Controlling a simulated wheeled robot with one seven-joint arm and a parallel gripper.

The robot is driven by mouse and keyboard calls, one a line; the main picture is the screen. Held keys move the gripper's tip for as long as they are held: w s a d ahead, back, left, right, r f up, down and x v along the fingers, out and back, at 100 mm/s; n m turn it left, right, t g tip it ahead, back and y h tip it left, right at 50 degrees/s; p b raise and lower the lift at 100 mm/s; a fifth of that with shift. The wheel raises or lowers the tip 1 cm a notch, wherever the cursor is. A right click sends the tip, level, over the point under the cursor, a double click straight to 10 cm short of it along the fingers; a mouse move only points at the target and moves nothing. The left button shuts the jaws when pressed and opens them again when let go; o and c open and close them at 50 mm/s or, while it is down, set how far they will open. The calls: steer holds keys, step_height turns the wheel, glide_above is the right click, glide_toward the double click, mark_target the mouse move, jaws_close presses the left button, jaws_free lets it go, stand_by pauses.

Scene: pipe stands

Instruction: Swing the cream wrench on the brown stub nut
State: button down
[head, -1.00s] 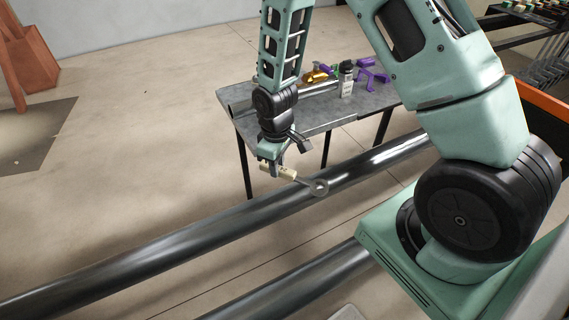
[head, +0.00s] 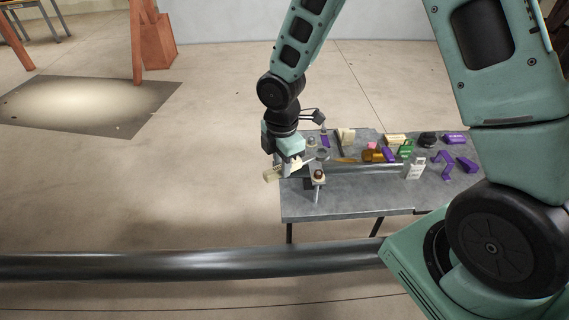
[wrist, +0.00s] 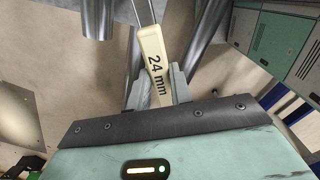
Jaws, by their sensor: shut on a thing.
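The brown stub nut (head: 319,174) sits on a small upright mount at the table's left end. The ring appears just above and behind the nut in the head view, apart from it. The ring end is out of the wrist view.
A large dark pipe (head: 190,266) crosses the foreground.

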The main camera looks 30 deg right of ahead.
steer(key=shift+f, duration=0.1)
step_height(320, 180, down, 5)
steer(key=b, duration=0.3)
steer(key=shift+b, duration=0.3)
steer(key=c, duration=1.8)
jaws_free()
jaws_close()
steer(key=shift+p, duration=0.3)
